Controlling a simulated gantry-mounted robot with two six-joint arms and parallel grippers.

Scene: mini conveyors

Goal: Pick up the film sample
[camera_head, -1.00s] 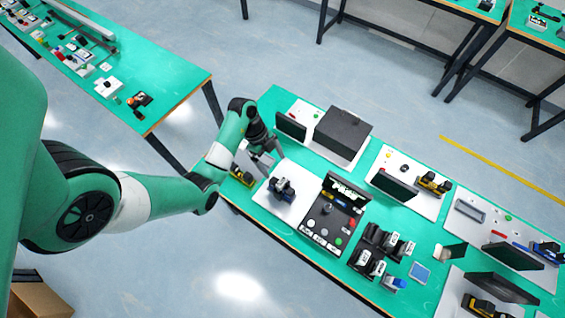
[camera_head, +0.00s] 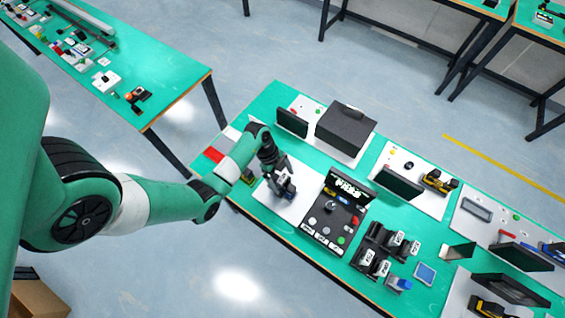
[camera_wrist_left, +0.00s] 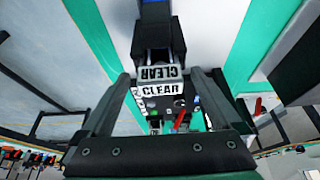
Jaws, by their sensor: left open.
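A small light-grey block with a "CLEAR" label, apparently the film sample (camera_wrist_left: 157,73), sits in a dark holder with a blue part (camera_wrist_left: 155,12) in the left wrist view. My left gripper (camera_wrist_left: 160,112) is open, with one finger on each side of the picture's middle and the block framed between them. I cannot tell whether the fingers touch it. In the head view my left gripper (camera_head: 280,177) points down over the holder (camera_head: 287,192) on a white plate (camera_head: 279,206). The gripper hides part of the holder there. My right gripper is out of view.
A black control panel (camera_head: 325,224) with a raised sign stands right of the plate. A dark box (camera_head: 345,131) and a small black screen (camera_head: 292,123) stand behind. Black racks with labelled blocks (camera_head: 368,260) stand further right.

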